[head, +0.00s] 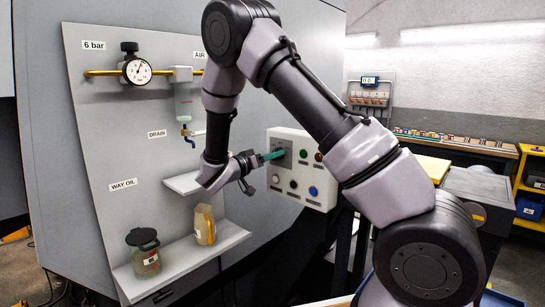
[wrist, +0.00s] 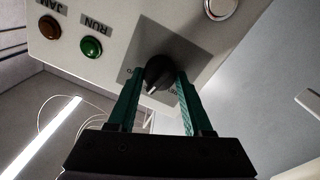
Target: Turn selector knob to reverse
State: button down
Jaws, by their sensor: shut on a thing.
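The selector knob (wrist: 158,74) is a black round knob with a white pointer mark on a grey plate (wrist: 195,48) of the control panel. In the wrist view, the two green fingers of my gripper (wrist: 158,84) are shut on the knob, one at each side. The pointer points toward the lower left in that upside-down view. The panel letters beside the knob are mostly hidden. In the head view, my gripper (head: 274,155) reaches the upper left of the white control panel (head: 318,190), and its fingers hide the knob.
The panel also carries a green RUN lamp (wrist: 91,47), an amber JAM lamp (wrist: 49,27), a blue button (head: 313,191) and others. To the left are a pressure gauge (head: 137,71), a drain valve (head: 190,134) and a shelf (head: 190,258) with a jar (head: 146,262) and bottle (head: 204,226).

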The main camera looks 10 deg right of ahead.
jog(key=n+t, duration=0.1)
jog(key=n, duration=1.2)
jog(key=shift+s+f, duration=0.1)
jog(key=shift+f, duration=0.05)
dwell(0.5)
jog(key=shift+c, duration=1.6)
grip_release()
jog(key=r+v, duration=0.1)
jog(key=v, duration=0.9)
jog(key=shift+s+a+f, duration=0.25)
jog(key=shift+s+f, duration=0.05)
jog(key=shift+f, duration=0.15)
